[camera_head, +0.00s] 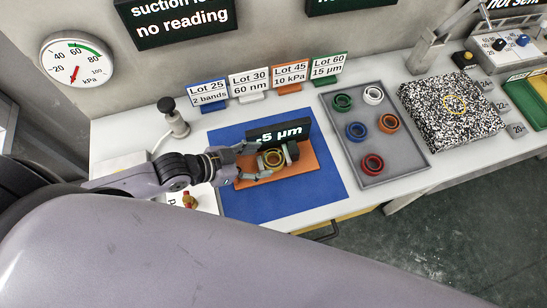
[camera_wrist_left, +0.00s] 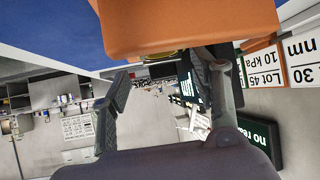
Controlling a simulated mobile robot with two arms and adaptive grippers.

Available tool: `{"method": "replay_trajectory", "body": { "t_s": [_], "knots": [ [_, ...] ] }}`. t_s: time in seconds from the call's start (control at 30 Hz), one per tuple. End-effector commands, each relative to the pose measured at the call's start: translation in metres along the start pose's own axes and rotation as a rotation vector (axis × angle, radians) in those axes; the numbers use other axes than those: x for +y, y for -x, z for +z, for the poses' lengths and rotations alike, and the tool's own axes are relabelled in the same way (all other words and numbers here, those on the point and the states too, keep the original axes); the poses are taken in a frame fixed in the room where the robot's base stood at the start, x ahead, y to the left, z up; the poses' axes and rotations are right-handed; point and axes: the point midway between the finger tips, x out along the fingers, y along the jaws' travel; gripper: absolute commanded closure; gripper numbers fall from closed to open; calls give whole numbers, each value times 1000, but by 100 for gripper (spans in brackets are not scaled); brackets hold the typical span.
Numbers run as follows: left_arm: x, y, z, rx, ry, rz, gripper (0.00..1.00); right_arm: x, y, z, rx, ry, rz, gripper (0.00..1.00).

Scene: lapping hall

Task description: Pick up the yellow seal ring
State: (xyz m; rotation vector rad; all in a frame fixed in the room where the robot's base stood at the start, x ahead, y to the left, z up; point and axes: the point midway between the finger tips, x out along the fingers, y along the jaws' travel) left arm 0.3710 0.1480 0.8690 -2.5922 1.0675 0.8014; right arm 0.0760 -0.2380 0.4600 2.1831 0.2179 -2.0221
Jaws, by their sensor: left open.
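The yellow seal ring (camera_head: 273,166) is at a dark fixture on an orange plate (camera_head: 302,184), below a black "5 µm" display (camera_head: 279,131) that is partly hidden. My left gripper (camera_head: 256,162) is open, its fingers reaching over the plate from the left, just beside the ring. I cannot tell whether they touch it. In the left wrist view, the open fingers of my left gripper (camera_wrist_left: 168,85) stand apart below the orange plate (camera_wrist_left: 165,25). Only a thin yellow edge of the ring (camera_wrist_left: 160,55) shows there. My right gripper is not in view.
The orange plate lies on a blue mat (camera_head: 240,200). To its right, a grey tray (camera_head: 376,154) holds several coloured rings. A speckled block (camera_head: 440,125) with a yellow circle stands farther right. Lot signs (camera_head: 290,78) line the back. A dark-topped knob (camera_head: 172,118) stands left of the mat.

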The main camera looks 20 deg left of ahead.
Motion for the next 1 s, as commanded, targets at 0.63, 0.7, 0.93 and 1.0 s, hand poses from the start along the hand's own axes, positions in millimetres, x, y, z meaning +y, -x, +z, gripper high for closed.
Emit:
{"method": "replay_trajectory", "body": {
  "t_s": [0.63,0.7,0.93,1.0],
  "knots": [
    [-1,-49,8,-7,3,1,44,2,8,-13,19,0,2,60],
    [-1,-49,9,-9,3,1,46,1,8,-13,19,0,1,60],
    [1,-49,12,-15,7,4,61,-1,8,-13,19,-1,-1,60],
    [2,-50,12,-16,8,5,66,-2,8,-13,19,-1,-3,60]
  ]
}}
